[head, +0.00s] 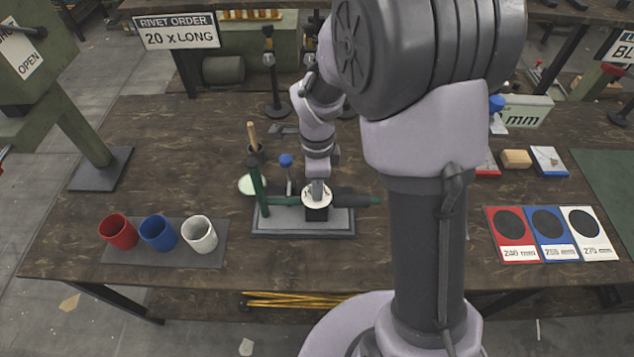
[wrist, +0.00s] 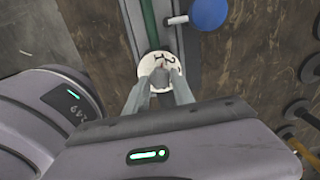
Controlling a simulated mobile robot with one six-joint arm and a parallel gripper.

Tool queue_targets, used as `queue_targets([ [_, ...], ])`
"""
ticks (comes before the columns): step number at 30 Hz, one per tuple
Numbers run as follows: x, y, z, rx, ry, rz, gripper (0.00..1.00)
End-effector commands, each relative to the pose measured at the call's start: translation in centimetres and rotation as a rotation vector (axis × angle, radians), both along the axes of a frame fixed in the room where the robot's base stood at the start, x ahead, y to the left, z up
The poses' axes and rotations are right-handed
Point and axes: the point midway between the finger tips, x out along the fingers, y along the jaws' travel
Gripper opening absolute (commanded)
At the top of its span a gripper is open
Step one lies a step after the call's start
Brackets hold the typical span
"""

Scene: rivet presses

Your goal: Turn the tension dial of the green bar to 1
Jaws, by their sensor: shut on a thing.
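The green bar (head: 280,202) lies across a grey base plate (head: 285,228) near the middle of the workbench, with a green upright at its left end. The white tension dial (head: 325,203) sits on top of a black block (head: 317,213) on the bar. In the wrist view the dial (wrist: 151,60) shows black figures at its far rim, too small to read surely. My gripper (head: 318,186) reaches down onto the dial from above. In the wrist view my gripper (wrist: 161,78) is shut on the dial's middle, and its fingers hide part of the face.
A blue-topped lever (head: 286,160) stands just behind the bar. Red, blue and white cups (head: 158,232) stand on a grey mat at left. Red, blue and white cards (head: 548,222) lie at right. A sign (head: 178,31) reads "RIVET ORDER 20 x LONG".

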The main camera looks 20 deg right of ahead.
Motion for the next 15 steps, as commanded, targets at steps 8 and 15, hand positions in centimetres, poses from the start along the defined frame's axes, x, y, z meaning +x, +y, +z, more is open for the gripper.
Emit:
queue_targets([
  [8, 0.02, 0.00, 0.05, 0.000, 0.000, 0.157, 0.00],
  [15, 0.03, 0.00, 0.04, 0.000, 0.000, 0.228, 0.00],
])
